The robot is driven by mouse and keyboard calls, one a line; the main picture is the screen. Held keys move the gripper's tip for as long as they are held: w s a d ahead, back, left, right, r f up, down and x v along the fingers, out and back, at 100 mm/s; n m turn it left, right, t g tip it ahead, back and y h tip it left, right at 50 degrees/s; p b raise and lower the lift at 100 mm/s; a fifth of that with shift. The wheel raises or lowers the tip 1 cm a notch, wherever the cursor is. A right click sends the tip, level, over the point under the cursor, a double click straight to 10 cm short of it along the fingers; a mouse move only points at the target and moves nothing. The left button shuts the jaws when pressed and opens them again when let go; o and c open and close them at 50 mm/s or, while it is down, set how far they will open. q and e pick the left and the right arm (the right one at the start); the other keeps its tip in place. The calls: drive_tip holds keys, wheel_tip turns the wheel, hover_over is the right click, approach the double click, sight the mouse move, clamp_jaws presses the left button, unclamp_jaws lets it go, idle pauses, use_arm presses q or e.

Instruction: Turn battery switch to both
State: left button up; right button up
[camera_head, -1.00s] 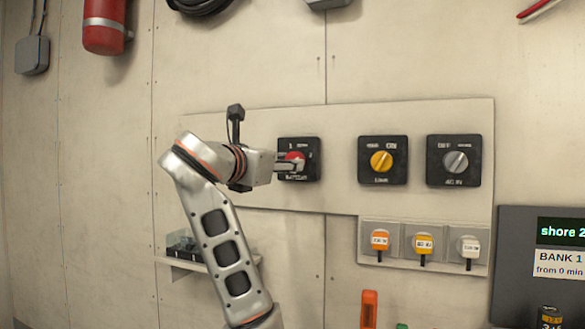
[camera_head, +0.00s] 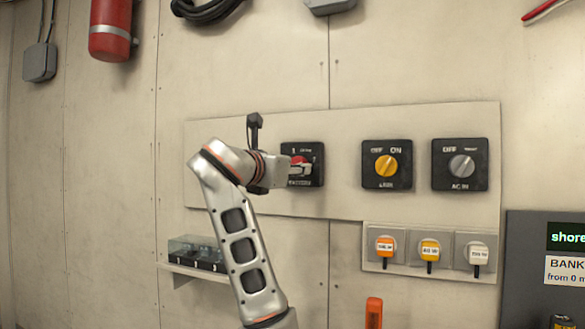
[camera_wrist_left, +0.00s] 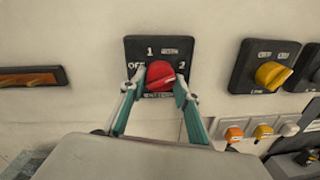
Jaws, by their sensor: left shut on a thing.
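The battery switch (camera_head: 315,152) is a black square plate on the wall panel, left of two similar switches. Its red knob (camera_wrist_left: 160,75) shows in the left wrist view, with the marks OFF at left, 1 above and 2 at right; the label at the upper right is too blurred to read. My left gripper (camera_wrist_left: 158,88) is shut on the red knob, one finger on each side. It also shows in the head view (camera_head: 300,168), where it hides part of the knob. My right gripper is not in view.
Right of it are a yellow-knob switch (camera_head: 387,165) and a grey-knob AC IN switch (camera_head: 461,166). Below them are three capped plugs (camera_head: 430,250). A small shelf with a clear-covered box (camera_head: 195,253) is at lower left. A dark display panel (camera_head: 545,260) is at lower right.

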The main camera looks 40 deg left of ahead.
use_arm(q)
drive_tip(key=shift+n, duration=0.3)
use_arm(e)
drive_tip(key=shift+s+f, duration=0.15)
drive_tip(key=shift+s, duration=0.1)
use_arm(q)
drive_tip(key=n, duration=0.8)
drive_tip(key=shift+f+t+b, duration=0.1)
drive_tip(key=shift+t+b, duration=0.2)
drive_tip(key=shift+b, duration=0.1)
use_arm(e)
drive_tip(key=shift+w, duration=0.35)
use_arm(q)
drive_tip(key=shift+n, duration=0.3)
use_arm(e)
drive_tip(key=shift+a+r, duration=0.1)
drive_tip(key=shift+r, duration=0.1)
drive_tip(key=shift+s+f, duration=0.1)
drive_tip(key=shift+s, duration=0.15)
use_arm(q)
drive_tip(key=o, duration=1.1)
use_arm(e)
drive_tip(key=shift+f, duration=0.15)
